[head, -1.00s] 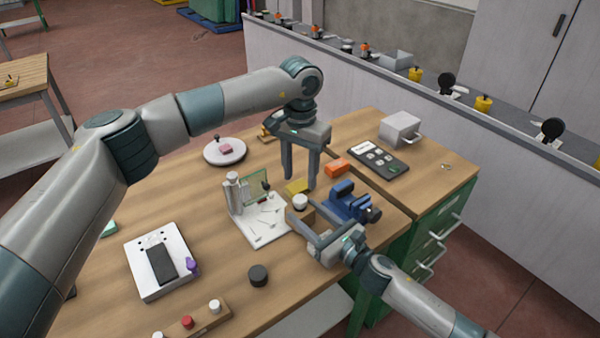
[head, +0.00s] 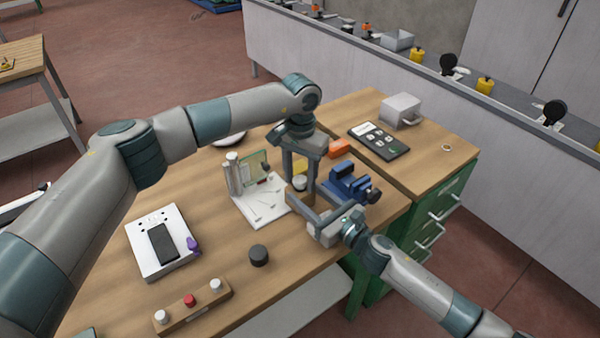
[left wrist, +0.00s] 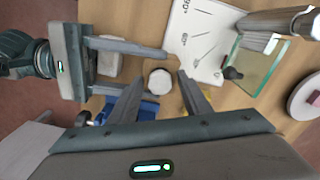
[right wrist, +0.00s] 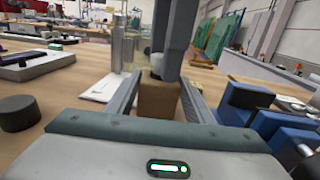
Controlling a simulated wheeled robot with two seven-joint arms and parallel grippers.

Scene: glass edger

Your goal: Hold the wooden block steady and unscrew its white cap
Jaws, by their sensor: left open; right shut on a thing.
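The wooden block (right wrist: 160,100) stands upright on the bench between the fingers of my right gripper (right wrist: 165,95), which is shut on it. Its white cap (left wrist: 160,81) is on top, seen from above in the left wrist view. My left gripper (left wrist: 175,68) is open, pointing down, with its fingers on either side of the cap and apart from it in that view. In the head view the left gripper (head: 300,185) partly hides the cap (head: 300,183), and the block is mostly hidden by the grippers.
A blue vise (head: 350,184) stands close to the right of the block. A white board with a glass piece (head: 262,208) lies to the left. A black knob (head: 258,255), a button strip (head: 190,307) and a boxed device (head: 160,240) occupy the front.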

